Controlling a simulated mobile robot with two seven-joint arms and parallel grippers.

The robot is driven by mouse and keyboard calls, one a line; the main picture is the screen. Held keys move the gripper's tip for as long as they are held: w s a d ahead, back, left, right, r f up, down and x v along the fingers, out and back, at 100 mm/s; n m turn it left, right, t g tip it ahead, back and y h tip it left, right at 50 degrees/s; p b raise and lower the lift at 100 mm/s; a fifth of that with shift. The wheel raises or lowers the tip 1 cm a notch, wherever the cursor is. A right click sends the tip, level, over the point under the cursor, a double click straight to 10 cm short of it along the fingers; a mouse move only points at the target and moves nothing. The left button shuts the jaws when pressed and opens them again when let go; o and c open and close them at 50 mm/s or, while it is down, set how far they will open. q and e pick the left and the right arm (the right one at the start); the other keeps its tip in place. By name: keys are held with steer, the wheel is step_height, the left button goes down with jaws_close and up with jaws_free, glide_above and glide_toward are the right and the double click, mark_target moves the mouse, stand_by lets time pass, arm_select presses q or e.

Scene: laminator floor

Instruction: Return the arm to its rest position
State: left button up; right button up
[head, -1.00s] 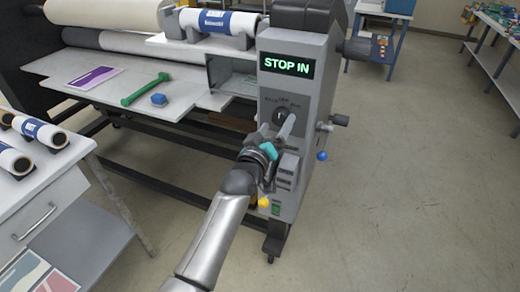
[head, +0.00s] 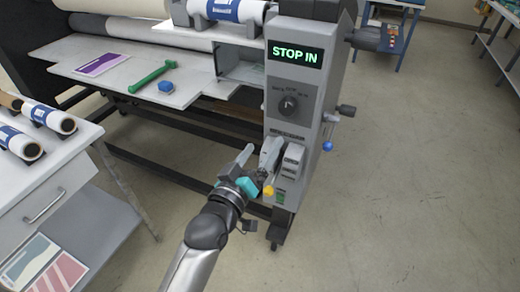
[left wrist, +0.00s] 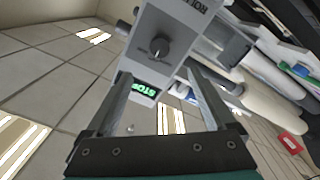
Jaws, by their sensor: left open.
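My left gripper (head: 257,158) is open and empty in the head view, in front of the lower part of the laminator's grey control column (head: 330,110). Its two fingers also show in the left wrist view (left wrist: 160,100), spread wide with nothing between them. The column carries a lit green STOP IN display (head: 297,55) and a dark rotary knob (head: 288,105) above the gripper. The knob also shows in the left wrist view (left wrist: 159,46), apart from the fingers. My right gripper is not in view.
The laminator's table (head: 120,85) holds a purple-white card (head: 103,64), a green tool (head: 152,76) and a blue block (head: 166,86). A white cabinet (head: 40,180) with printed rolls (head: 48,117) stands at left. A blue-ended lever (head: 328,146) sticks out at the column's right.

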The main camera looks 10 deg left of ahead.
arm_select(q)
steer(key=shift+f, duration=0.1)
stand_by(0.4)
steer(key=s+a+f+m+g+y+b, duration=0.1)
steer(key=s+a+f+g+b, duration=0.2)
steer(key=f, duration=1)
steer(key=s+f+m+g+y+b, duration=0.15)
steer(key=s+f, duration=0.35)
steer(key=f, duration=0.8)
steer(key=s+a+f+g+y+b, duration=0.15)
steer(key=s+f+g, duration=0.25)
steer(key=f, duration=0.9)
steer(key=s+a+f+m+g+b, duration=0.1)
steer(key=s+a+f+g+b, duration=0.1)
steer(key=s+f, duration=0.5)
steer(key=s+a+f+m+g+y+b, duration=0.1)
steer(key=s+a+f+g+b, duration=0.1)
steer(key=s+f, duration=0.6)
steer(key=s+a+f+m+g+b, duration=0.1)
steer(key=s+a+f+g, duration=0.2)
steer(key=s, duration=1.2)
step_height(320, 180, down, 4)
steer(key=shift+s+a+f+g+y+b, duration=0.2)
steer(key=shift+s+a+g+y+b, duration=0.15)
steer(key=shift+a, duration=0.9)
